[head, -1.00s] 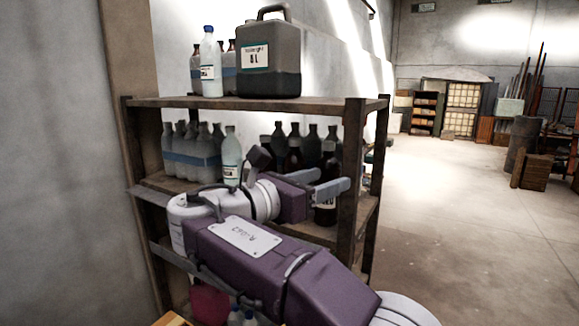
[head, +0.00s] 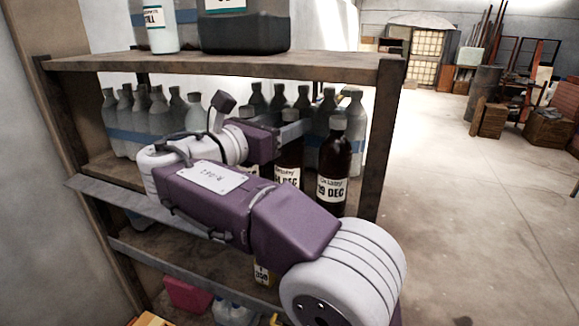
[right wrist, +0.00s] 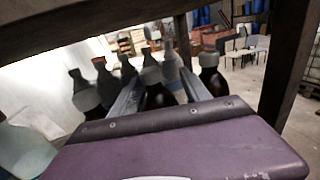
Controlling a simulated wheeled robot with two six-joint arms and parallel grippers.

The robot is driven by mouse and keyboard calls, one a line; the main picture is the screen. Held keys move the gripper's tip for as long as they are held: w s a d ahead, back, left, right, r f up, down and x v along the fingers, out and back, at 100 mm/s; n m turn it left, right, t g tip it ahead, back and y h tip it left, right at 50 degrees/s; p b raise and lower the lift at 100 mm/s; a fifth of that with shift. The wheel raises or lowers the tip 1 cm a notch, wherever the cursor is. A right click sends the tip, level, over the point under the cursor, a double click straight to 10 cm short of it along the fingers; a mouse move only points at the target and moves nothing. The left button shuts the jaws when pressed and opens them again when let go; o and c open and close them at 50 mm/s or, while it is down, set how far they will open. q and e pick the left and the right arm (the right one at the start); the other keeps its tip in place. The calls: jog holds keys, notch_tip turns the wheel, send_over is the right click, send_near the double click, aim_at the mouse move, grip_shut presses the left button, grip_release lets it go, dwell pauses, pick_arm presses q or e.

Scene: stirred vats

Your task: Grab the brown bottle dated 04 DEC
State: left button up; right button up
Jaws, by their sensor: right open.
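Brown bottles stand on the middle shelf. One (head: 287,178) has a label whose readable part ends in "4 DEC"; the first digit is not clear, and my arm covers part of the bottle. To its right, another brown bottle (head: 333,168) reads "19 DEC". A further label to the left is mostly hidden behind my arm. My right gripper (head: 302,118) is open at the height of the bottle necks. In the right wrist view its fingers (right wrist: 160,92) lie on either side of a dark bottle (right wrist: 158,99) with a grey cap, not closed on it. My left gripper is not in view.
Grey bottles (head: 160,118) crowd the shelf's left and back. The upper shelf board (head: 215,66) passes above my gripper, and a wooden post (head: 382,140) stands close at right. A dark jug (head: 245,32) stands on top. The floor (head: 470,220) at right is open.

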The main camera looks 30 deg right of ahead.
aim_at(297, 117)
jog(key=w+d+p, duration=0.2)
jog(key=w, duration=0.1)
jog(key=shift+w+d, duration=0.15)
jog(key=shift+d, duration=0.2)
jog(key=shift+w+d+f, duration=0.15)
jog(key=shift+d, duration=0.95)
jog(key=shift+s+d, duration=0.1)
jog(key=shift+s, duration=0.45)
jog(key=shift+w+a, duration=0.25)
jog(key=shift+w, duration=0.25)
grip_shut()
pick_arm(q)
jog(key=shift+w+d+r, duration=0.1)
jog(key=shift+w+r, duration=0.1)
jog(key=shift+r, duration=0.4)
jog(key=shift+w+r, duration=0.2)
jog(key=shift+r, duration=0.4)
pick_arm(e)
jog(key=shift+s, duration=0.1)
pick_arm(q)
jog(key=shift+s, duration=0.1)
pick_arm(e)
jog(key=shift+s+d, duration=0.1)
